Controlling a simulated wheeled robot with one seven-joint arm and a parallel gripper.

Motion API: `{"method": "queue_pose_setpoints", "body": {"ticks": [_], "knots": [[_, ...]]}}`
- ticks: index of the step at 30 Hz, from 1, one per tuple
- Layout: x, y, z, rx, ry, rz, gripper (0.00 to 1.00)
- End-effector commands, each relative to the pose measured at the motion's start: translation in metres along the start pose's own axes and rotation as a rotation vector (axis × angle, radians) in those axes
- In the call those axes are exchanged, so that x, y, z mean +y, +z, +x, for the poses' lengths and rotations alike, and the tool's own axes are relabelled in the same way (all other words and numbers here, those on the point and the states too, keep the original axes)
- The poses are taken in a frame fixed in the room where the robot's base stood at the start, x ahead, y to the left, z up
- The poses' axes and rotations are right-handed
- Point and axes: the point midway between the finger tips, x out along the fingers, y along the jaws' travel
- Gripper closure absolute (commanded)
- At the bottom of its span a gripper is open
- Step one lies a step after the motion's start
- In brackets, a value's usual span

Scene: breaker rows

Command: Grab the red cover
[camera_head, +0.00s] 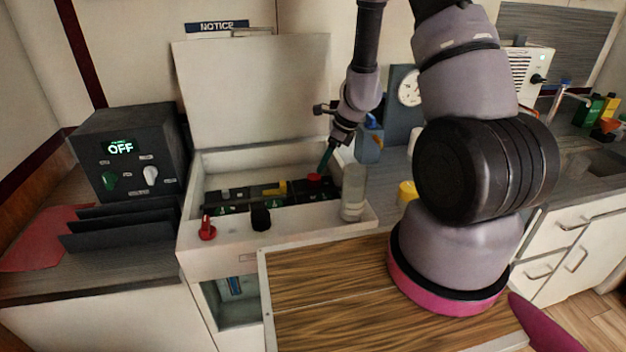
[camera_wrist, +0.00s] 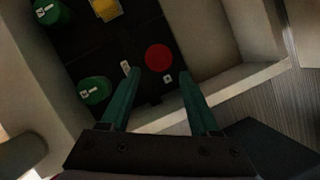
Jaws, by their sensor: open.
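A round red cover (camera_head: 315,178) sits on the black panel inside the open white box (camera_head: 190,215), toward its right side. In the wrist view the red cover (camera_wrist: 158,57) shows as a flat disc just beyond my fingertips, roughly centred between them. My gripper (camera_head: 324,165) comes down over the box from above right. It also shows in the wrist view (camera_wrist: 160,78) with its two green fingers spread wide and nothing between them. I cannot tell the exact height of the fingertips over the panel.
Two green knobs (camera_wrist: 95,90) and a yellow part (camera_wrist: 106,9) share the panel. A red knob (camera_head: 207,230), a black knob (camera_head: 261,218) and a clear cylinder (camera_head: 353,190) are at the box's front. The raised lid (camera_head: 250,90) stands behind. A grey control unit (camera_head: 130,150) reads OFF.

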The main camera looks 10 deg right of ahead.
Motion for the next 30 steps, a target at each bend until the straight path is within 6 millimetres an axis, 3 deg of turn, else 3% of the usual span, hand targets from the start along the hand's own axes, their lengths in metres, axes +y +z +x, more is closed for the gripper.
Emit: {"method": "queue_pose_setpoints", "body": {"ticks": [8, 15, 25, 26, 30], "knots": [[0.001, 0.001, 0.025, 0.000, 0.002, -0.001, 0.38], [0.003, 0.003, 0.061, 0.001, 0.002, -0.002, 0.38], [0.002, 0.003, 0.069, 0.000, 0.000, -0.003, 0.38], [0.002, 0.003, 0.069, 0.000, 0.000, -0.003, 0.45], [0.002, 0.003, 0.069, 0.000, 0.000, -0.003, 0.99]]}}
